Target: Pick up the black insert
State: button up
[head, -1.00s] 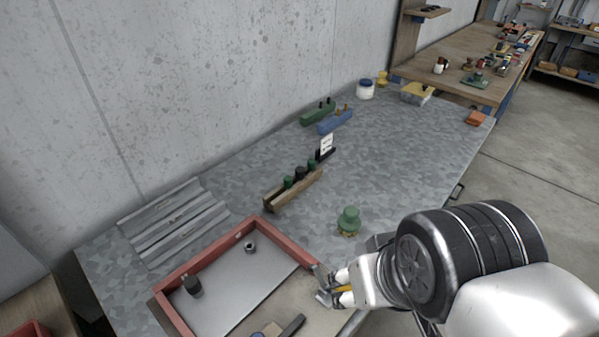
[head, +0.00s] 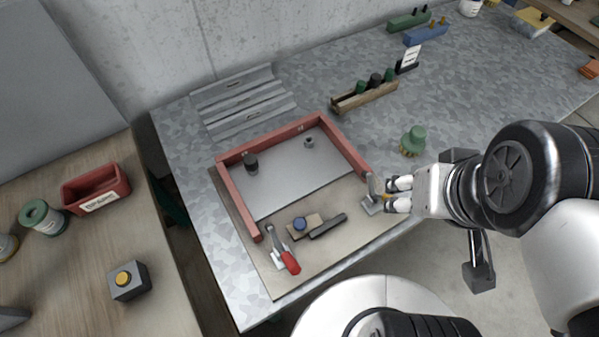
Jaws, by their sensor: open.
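Black round-topped inserts show in two places. One dark cylinder (head: 251,163) stands upright on the grey plate inside the red frame, near its left wall. Another black piece (head: 376,80) stands in the wooden rack between two green ones. I cannot tell from the view which one the task names. My gripper (head: 387,194) is open, at the frame's right front corner, right beside a small metal clamp-like part (head: 370,191). It is well to the right of the dark cylinder and nearer than the rack. Nothing shows between its fingers except a bit of yellow; contact with the metal part is unclear.
The red frame (head: 228,186) borders the plate, with a small grey ring (head: 309,142) inside. A red-handled clamp (head: 288,262) and a black bar (head: 328,226) lie in front. A green knobbed piece (head: 413,140) stands right of the frame. Ridged metal sheets (head: 240,100) lie behind.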

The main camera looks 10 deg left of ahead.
aim_at(376, 80)
jog(key=i+l+u, duration=0.15)
jog(key=l, duration=0.25)
jog(key=i+l+u, duration=0.15)
jog(key=l, duration=0.2)
jog(key=i+l+u, duration=0.1)
jog(key=l, duration=0.35)
jog(key=i+l+u, duration=0.15)
jog(key=l, duration=0.25)
jog(key=i+l+u, duration=0.15)
jog(key=l, duration=0.3)
